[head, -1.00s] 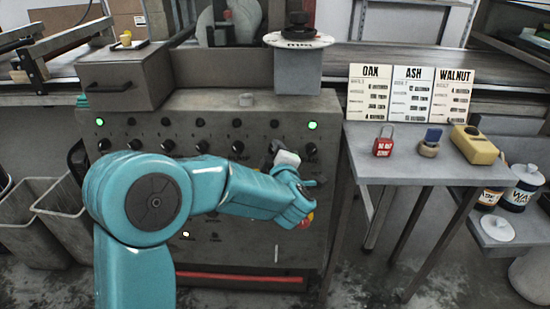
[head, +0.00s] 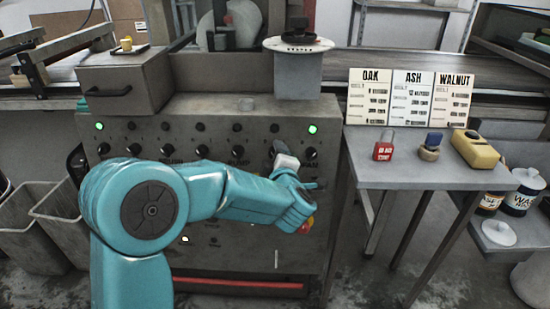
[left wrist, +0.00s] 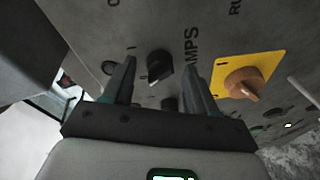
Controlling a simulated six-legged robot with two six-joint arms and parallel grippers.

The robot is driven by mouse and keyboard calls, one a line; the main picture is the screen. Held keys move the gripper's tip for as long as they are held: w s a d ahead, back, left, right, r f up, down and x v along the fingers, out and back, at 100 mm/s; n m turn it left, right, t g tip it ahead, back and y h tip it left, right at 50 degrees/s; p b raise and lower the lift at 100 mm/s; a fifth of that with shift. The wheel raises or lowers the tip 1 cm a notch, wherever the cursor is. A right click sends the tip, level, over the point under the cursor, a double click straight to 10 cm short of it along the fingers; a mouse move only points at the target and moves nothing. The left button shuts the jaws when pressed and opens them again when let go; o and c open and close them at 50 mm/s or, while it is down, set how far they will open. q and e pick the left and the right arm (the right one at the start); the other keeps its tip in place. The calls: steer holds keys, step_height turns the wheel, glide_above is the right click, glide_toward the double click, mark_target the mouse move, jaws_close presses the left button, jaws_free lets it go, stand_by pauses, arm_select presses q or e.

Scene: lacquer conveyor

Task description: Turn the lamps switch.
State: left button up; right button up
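The lamps switch is a black rotary knob (left wrist: 160,66) on the grey control panel, beside lettering of which "AMPS" shows in the left wrist view. My left gripper (left wrist: 159,84) is open, its two dark fingers apart on either side of the knob in that view. The knob lies ahead of the fingertips; I cannot tell whether they touch it. In the head view my left gripper (head: 280,149) is at the right part of the panel (head: 130,250), and the knob is hidden behind it. My right gripper is not in view.
An orange knob on a yellow plate (left wrist: 277,68) is close to the right finger in the wrist view. Other black knobs (head: 237,153) line the panel. A side table (head: 400,170) with a red padlock (head: 384,150) and a yellow object (head: 474,148) stands to the right.

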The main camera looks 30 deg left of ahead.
arm_select(q)
steer(key=p+v, duration=0.2)
steer(key=v, duration=1.4)
steer(key=shift+s, duration=0.15)
